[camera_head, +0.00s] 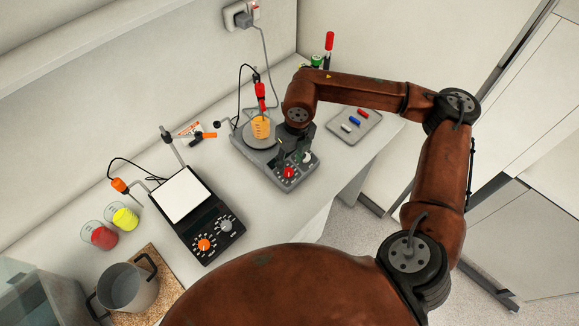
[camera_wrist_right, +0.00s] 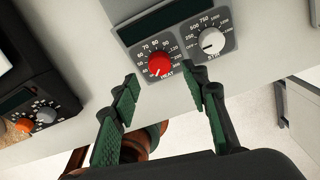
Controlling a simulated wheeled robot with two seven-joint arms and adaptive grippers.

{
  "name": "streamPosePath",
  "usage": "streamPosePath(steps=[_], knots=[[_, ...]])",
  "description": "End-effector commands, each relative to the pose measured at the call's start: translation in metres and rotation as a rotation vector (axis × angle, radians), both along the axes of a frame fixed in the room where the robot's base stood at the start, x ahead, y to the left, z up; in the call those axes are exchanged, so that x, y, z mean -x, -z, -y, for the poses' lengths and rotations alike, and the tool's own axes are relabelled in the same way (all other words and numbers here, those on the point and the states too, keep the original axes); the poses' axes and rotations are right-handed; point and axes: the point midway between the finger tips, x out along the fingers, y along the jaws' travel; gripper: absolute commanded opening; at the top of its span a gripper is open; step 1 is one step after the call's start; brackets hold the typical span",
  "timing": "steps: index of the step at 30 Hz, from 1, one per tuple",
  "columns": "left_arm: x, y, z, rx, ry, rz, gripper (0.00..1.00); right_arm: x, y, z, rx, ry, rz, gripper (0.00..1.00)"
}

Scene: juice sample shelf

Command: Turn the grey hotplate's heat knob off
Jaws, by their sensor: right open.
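The grey hotplate (camera_head: 247,148) stands on the bench by the wall, with a beaker of orange liquid (camera_head: 261,128) on its round plate. Its red heat knob (camera_head: 289,172) is on the front panel and shows clearly in the wrist view (camera_wrist_right: 159,65), with the word HEAT below it. A pale mark lies at the knob's lower left; I cannot read its exact setting. The white stir knob (camera_wrist_right: 212,43) is beside it. My right gripper (camera_wrist_right: 168,90) is open and empty, its fingertips just short of the red knob and not touching it. My left gripper is not in view.
A black hotplate (camera_head: 210,222) with an orange knob stands to the left. Beakers of red (camera_head: 103,237) and yellow (camera_head: 124,218) liquid and a metal pot (camera_head: 128,288) are further left. A tray (camera_head: 369,123) with coloured bars lies right of the grey hotplate.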

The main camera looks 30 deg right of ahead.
Motion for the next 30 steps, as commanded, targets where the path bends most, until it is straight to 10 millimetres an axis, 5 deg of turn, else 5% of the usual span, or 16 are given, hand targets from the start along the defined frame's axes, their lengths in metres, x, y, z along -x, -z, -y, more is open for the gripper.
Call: streamPosePath(steps=[6,12,30], knots=[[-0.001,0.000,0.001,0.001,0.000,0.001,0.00,0.002,-0.045,0.003,0.000,0.000,0.003,0.42],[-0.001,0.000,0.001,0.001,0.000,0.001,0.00,0.004,-0.067,0.005,0.000,0.000,-0.001,0.42],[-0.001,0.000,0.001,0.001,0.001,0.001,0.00,0.005,-0.072,0.005,0.000,0.000,-0.001,0.42]])
